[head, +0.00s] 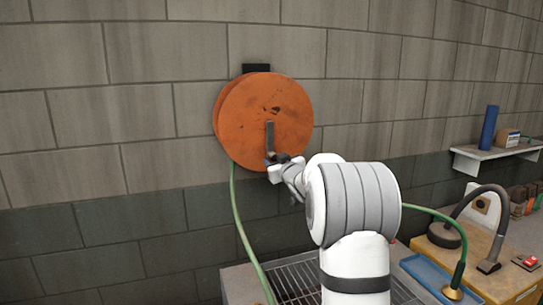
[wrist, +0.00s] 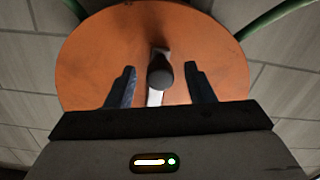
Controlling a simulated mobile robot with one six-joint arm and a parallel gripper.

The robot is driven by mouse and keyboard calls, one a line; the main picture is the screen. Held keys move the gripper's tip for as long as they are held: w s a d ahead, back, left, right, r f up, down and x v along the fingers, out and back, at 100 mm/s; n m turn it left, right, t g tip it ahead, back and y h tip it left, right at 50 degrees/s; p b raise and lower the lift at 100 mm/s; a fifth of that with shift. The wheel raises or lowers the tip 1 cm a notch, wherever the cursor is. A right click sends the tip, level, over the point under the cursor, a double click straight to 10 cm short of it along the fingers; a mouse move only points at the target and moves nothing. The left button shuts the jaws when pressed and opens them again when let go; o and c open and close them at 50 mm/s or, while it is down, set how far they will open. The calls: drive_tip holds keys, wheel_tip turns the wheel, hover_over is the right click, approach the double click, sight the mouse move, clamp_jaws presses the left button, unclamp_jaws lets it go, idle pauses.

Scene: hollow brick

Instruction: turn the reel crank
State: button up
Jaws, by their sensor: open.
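An orange round hose reel (head: 262,108) is mounted on the block wall, and it fills the middle of the wrist view (wrist: 90,65). Its dark crank arm (head: 270,135) runs down from the hub in the head view. My gripper (head: 277,160) is at the lower part of the crank in the head view. In the wrist view my gripper (wrist: 159,85) is open, with one finger on each side of the handle and gaps between. My wrist hides part of the reel's lower edge.
A green hose (head: 238,215) hangs from the reel's left side. A sink with a drain grate (head: 295,280) lies below. At right are a blue tray (head: 430,275), a lamp-like device (head: 445,235) and a shelf (head: 490,155) holding a blue roll (head: 489,127).

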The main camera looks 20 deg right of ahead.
drive_tip(key=shift+w, duration=1.1)
drive_tip(key=shift+c, duration=0.6)
